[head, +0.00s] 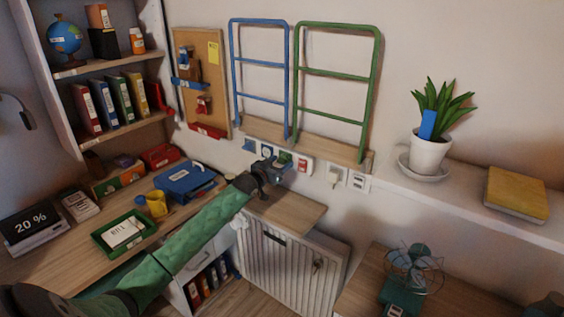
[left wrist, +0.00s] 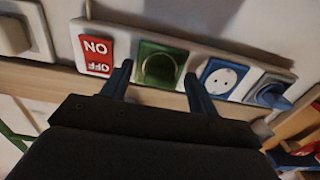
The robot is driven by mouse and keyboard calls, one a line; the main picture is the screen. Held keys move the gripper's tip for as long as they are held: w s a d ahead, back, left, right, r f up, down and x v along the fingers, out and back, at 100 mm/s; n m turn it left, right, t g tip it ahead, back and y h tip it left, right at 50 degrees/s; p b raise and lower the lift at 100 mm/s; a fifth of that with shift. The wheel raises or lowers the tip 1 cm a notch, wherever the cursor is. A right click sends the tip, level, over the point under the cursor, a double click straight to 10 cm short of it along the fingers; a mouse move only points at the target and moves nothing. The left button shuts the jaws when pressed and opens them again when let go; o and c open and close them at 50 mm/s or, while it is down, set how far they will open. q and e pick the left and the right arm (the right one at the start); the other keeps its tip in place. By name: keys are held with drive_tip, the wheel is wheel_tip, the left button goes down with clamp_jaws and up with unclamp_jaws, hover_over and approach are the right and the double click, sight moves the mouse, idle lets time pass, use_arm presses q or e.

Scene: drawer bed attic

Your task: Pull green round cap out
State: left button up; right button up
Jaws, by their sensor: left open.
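The green round cap (left wrist: 160,70) sits in a green square socket on the white wall strip. It shows a pale curved rim in the left wrist view. In the head view the green socket (head: 285,157) is small and partly hidden by my left gripper (head: 274,168). In the left wrist view my left gripper (left wrist: 158,72) is open and empty. Its two dark fingers are apart, one on either side of the green socket, pointing toward the strip. Whether they touch the strip is unclear. My right gripper is not in view.
On the strip, a red on/off switch (left wrist: 96,54) is left of the green socket. A blue socket (left wrist: 221,77) and a blue plug (left wrist: 268,93) are to its right. A wooden ledge (head: 285,209) lies below. A white plug (head: 334,175) is further right.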

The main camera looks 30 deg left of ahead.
use_arm(q)
drive_tip(key=shift+c, duration=0.4)
clamp_jaws()
drive_tip(key=shift+s, duration=0.1)
drive_tip(key=shift+s+a+p, duration=0.15)
drive_tip(key=shift+s+p, duration=0.6)
drive_tip(key=shift+s, duration=0.7)
drive_tip(key=shift+s+a+p, duration=0.1)
drive_tip(key=shift+s+p, duration=0.6)
drive_tip(key=shift+s, duration=0.75)
